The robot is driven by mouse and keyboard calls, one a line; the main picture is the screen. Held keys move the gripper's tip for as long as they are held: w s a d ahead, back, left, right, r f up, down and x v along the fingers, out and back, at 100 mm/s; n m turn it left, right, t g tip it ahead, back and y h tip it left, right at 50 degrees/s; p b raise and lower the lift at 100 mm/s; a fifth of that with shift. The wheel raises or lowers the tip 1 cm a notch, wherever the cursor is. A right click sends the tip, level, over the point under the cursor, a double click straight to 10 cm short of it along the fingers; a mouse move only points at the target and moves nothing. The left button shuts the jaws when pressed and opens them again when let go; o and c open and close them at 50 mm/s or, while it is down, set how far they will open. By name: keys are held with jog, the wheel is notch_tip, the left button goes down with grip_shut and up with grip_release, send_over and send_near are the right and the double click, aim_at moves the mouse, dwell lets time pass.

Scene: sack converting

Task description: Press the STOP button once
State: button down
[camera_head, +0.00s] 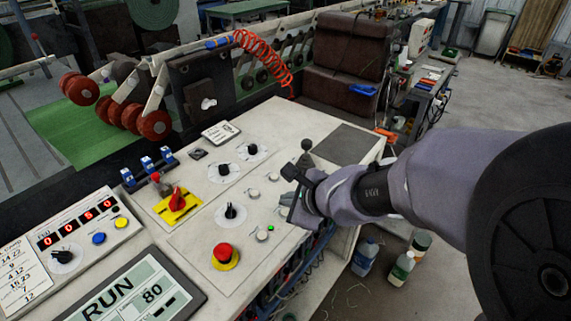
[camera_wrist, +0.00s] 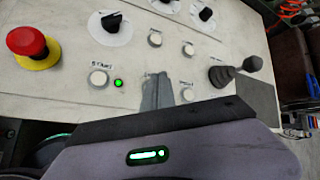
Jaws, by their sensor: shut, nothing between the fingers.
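The pale control panel (camera_head: 193,253) carries several small round white buttons. One white button (camera_wrist: 99,78) beside a lit green lamp (camera_wrist: 118,82) has a small label that looks like START; it also shows in the head view (camera_head: 262,236). Other white buttons (camera_wrist: 155,38), (camera_wrist: 189,49) and (camera_wrist: 187,93) have labels too small to read, so I cannot tell which is STOP. A large red mushroom button (camera_head: 223,252) sits on a yellow base. My gripper (camera_head: 292,198) is shut and empty over the panel's right part. In the wrist view its fingers (camera_wrist: 157,92) lie close beside the lower right white button; contact cannot be told.
A black joystick lever (camera_wrist: 240,68) stands right of the fingers. Black rotary knobs (camera_head: 231,211) and a red switch on a yellow plate (camera_head: 177,200) are further left. A display (camera_head: 137,292) reads RUN and 80. Bottles (camera_head: 401,268) stand on the floor beside the panel.

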notch_tip(320, 180, up, 5)
jog(key=p, duration=0.3)
jog(key=shift+f+p, duration=0.2)
jog(key=shift+p, duration=0.1)
jog(key=shift+f, duration=0.1)
